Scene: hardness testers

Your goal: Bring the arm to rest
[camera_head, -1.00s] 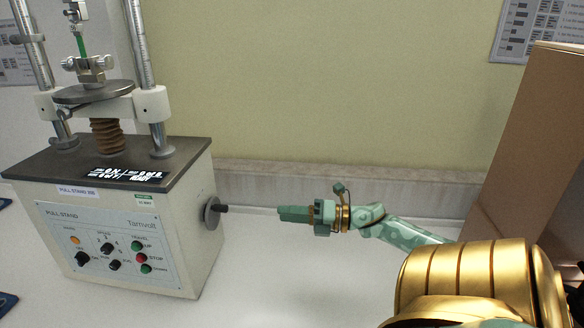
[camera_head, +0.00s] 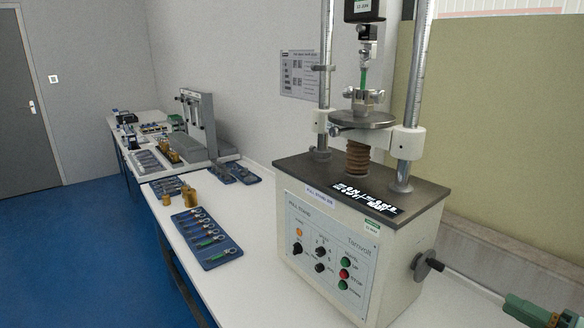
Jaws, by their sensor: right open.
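My right gripper (camera_head: 514,304) shows at the bottom right corner, green and partly cut off by the frame. The rest of my right arm is out of frame. My left gripper is not in view. The stand has a dark top, two metal columns and a front panel with knobs and buttons. A green piece (camera_head: 364,77) stands upright in its upper clamp area.
A blue tray (camera_head: 222,257) with several ring-ended pieces lies on the white table left of the stand. Brass-coloured pieces (camera_head: 188,195) stand behind it. A second bench (camera_head: 113,138) with instruments is farther back. Blue floor (camera_head: 70,260) lies open at the left.

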